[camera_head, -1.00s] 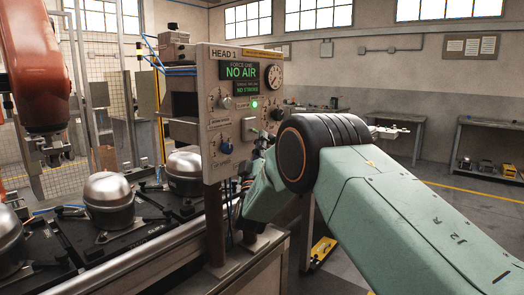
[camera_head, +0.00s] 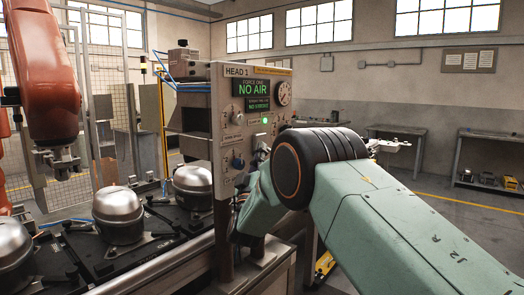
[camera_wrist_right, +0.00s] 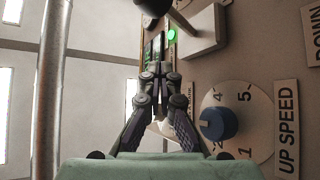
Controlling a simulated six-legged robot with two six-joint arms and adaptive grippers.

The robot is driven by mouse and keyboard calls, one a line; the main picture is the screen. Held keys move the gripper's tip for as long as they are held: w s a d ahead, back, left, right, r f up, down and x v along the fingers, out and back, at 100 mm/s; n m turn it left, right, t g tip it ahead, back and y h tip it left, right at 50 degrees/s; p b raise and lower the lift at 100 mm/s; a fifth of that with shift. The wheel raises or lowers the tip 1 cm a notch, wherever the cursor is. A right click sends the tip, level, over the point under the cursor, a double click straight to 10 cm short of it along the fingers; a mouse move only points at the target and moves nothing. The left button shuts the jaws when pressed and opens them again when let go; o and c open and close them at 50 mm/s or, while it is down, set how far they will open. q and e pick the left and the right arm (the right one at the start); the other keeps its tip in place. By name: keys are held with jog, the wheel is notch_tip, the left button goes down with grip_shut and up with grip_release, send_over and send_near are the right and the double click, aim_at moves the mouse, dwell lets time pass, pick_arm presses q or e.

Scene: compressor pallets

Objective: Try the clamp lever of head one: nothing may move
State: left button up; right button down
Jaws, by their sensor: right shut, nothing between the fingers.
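The HEAD 1 panel (camera_head: 222,110) stands mid-view and reads NO AIR and NO STROKE, with a green light lit. My right gripper (camera_head: 262,156) is at the panel's lower right, mostly hidden behind my own arm. In the right wrist view my right gripper (camera_wrist_right: 158,72) is shut and empty, its fingertips close to the panel face. A grey block (camera_wrist_right: 195,36) juts from the panel beyond the tips, with a dark rounded knob (camera_wrist_right: 152,5) cut off by the top edge. My left gripper is out of view.
A blue UP SPEED dial (camera_wrist_right: 218,124) sits right beside my fingers. A pale vertical post (camera_wrist_right: 48,85) is at left. Steel compressor domes (camera_head: 118,207) sit on the line left of the panel. An orange robot arm (camera_head: 43,70) hangs over them.

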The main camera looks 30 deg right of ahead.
jog(key=d+v, duration=0.1)
jog(key=v, duration=0.7)
jog(key=shift+s, duration=0.3)
jog(key=shift+w+a+f, duration=0.1)
jog(key=shift+a, duration=0.15)
